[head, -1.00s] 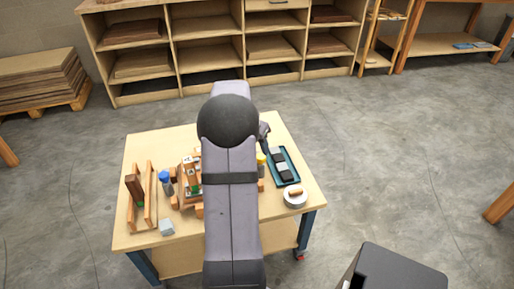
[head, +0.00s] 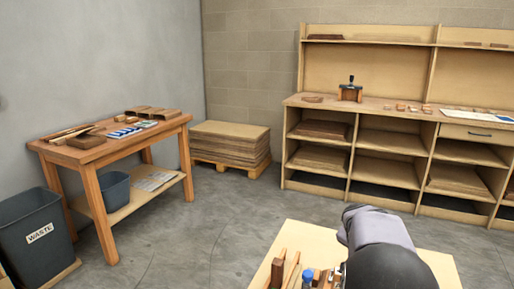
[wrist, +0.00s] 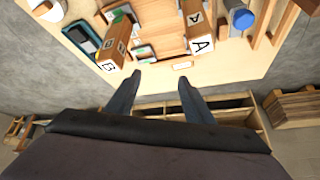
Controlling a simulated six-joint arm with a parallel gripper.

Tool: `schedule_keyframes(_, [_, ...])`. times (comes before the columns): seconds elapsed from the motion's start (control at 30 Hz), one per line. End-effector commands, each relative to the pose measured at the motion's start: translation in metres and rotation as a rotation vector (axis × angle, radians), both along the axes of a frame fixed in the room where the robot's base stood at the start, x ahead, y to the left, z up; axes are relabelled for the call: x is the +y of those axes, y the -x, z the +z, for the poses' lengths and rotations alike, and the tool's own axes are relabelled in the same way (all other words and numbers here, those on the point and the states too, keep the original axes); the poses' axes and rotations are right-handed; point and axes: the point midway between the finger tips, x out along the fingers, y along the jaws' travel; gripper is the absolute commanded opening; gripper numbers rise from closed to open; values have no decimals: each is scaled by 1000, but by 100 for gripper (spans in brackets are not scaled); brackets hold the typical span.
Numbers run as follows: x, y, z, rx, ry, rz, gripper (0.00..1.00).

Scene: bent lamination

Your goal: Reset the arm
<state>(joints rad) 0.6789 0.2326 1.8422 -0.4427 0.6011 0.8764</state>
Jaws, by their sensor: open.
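My gripper (wrist: 158,82) is open and empty in the wrist view. Its two dark fingers are spread apart above the near edge of the light wooden table (wrist: 215,75). Beyond the fingertips are two wooden blocks, one marked A (wrist: 201,42) and one marked B (wrist: 108,65), with a wooden fixture between them. In the head view my arm covers much of the table (head: 300,236), and the gripper itself is hidden there.
A blue-capped bottle (head: 308,278) stands on the table beside wooden rails. A workbench (head: 110,145) with boards, a waste bin (head: 40,235), a board stack (head: 232,145) and shelving (head: 390,145) stand around it. Open concrete floor (head: 200,235) lies between.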

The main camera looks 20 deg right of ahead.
Motion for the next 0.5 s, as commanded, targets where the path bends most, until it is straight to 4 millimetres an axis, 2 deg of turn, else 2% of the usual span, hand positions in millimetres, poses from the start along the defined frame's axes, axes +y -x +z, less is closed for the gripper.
schedule_keyframes(0.03, [30, -9, 0, 9, -1, 75, 48])
schedule_keyframes(0.1, [69, -16, -1, 25, -4, 176, 48])
schedule_keyframes(0.17, [102, -14, -11, 75, -35, 267, 48])
schedule_keyframes(0.23, [144, -7, -24, 139, -74, 386, 48])
schedule_keyframes(0.4, [242, 29, -54, 289, -163, 697, 48])
schedule_keyframes(0.5, [287, 57, -67, 364, -208, 858, 48])
